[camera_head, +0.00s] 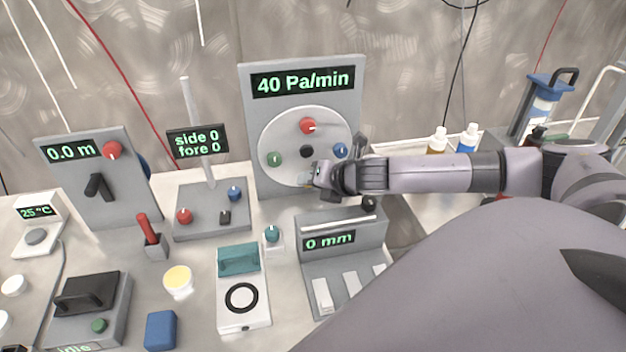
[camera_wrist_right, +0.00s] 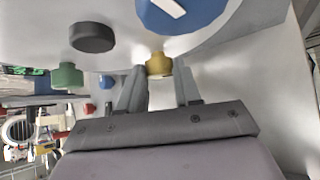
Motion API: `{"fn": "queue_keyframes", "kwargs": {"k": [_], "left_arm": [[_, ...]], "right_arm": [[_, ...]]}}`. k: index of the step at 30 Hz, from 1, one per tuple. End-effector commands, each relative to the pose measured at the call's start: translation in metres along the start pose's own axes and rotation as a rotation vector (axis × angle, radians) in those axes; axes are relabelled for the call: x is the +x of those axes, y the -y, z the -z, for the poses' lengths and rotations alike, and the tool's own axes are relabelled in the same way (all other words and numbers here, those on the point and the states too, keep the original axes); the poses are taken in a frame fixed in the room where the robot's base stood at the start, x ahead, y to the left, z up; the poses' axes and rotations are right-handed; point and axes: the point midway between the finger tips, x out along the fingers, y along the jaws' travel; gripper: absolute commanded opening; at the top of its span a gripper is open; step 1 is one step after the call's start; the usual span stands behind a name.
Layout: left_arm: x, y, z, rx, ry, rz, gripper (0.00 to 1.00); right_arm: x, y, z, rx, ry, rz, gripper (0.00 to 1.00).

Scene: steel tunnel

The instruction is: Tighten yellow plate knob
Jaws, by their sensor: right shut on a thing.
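The round white plate (camera_head: 283,132) stands on an upright grey panel whose display reads 40 Pa/min. The yellow knob (camera_head: 305,182) is low on the plate, mostly covered by my right gripper (camera_head: 316,178). In the right wrist view, the yellow knob (camera_wrist_right: 159,65) sits between the two fingertips of my right gripper (camera_wrist_right: 160,78), which is shut on it. The plate also carries a red knob (camera_head: 307,125) at the top, a green knob (camera_head: 274,159) at the left, a blue knob (camera_head: 341,151) at the right and a black centre hub (camera_head: 306,151). My left gripper is out of view.
A grey device reading 0 mm (camera_head: 340,250) stands just below my right gripper. A joystick stand (camera_head: 212,210) and a 0.0 m panel (camera_head: 97,180) stand to the left. Bottles (camera_head: 467,139) and a blue-topped device (camera_head: 545,95) are at the right.

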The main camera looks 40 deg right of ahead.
Motion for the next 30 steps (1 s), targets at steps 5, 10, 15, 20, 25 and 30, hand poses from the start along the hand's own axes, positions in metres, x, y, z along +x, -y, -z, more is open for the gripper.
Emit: {"fn": "queue_keyframes", "kwargs": {"k": [5,10,15,20,25,30], "left_arm": [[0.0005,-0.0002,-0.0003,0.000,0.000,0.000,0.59],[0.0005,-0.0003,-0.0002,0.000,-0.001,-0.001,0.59],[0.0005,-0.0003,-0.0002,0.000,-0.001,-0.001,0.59],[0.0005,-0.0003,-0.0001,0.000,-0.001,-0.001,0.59],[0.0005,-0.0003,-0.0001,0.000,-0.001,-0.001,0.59],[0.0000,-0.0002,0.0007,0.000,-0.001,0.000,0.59]], "right_arm": [[0.0001,0.0009,-0.0013,0.021,0.004,-0.021,0.03],[0.0000,0.0005,-0.0016,0.025,0.004,-0.026,0.03],[0.0000,0.0005,-0.0017,0.025,0.004,-0.026,0.03],[0.0000,0.0005,-0.0017,0.025,0.004,-0.025,0.59],[0.0001,0.0005,-0.0011,0.025,0.003,-0.025,0.59],[-0.0004,0.0003,-0.0012,0.025,0.002,-0.025,0.59]]}}
